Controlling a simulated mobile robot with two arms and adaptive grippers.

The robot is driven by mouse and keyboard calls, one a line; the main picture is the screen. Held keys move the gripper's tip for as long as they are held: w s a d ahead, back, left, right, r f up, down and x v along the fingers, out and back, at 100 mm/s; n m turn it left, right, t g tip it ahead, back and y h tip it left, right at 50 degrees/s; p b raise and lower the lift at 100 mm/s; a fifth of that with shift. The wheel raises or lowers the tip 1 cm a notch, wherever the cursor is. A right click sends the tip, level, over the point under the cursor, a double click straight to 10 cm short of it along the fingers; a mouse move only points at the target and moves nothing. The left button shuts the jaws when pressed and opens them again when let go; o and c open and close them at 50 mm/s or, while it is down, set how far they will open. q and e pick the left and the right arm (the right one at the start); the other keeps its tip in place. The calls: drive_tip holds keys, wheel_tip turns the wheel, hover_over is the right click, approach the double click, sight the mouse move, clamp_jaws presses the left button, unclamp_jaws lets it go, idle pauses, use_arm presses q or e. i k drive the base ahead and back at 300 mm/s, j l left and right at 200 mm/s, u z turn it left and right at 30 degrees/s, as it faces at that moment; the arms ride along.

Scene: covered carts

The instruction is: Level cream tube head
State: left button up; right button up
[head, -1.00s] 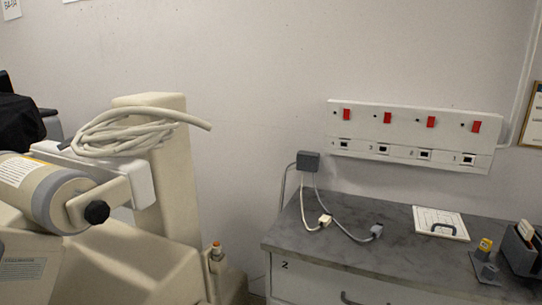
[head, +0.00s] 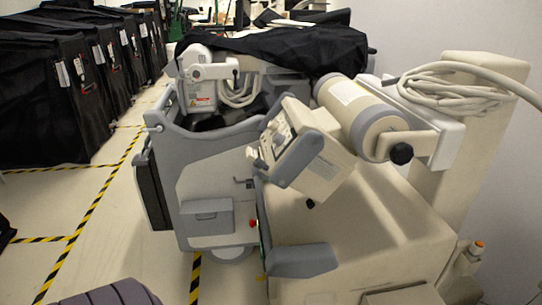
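The cream tube head (head: 352,104) is a cylinder with a grey collar, on the cream mobile machine (head: 360,235) at the right in the head view. It sits tilted, its axis sloping down to the right in the picture. A black knob (head: 401,153) is on the bracket at its lower right end. A cream arm block (head: 432,112) behind it joins the upright column (head: 478,170). Neither of my grippers is in view.
A grey and white machine (head: 205,185) with a black drape (head: 290,48) stands left of the cream one. Black covered carts (head: 50,100) line the far left. Open floor with yellow-black tape (head: 95,205) lies between. A coiled cable (head: 455,85) hangs on the column.

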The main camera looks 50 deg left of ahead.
sight(317, 155)
drive_tip(key=u, duration=1.15)
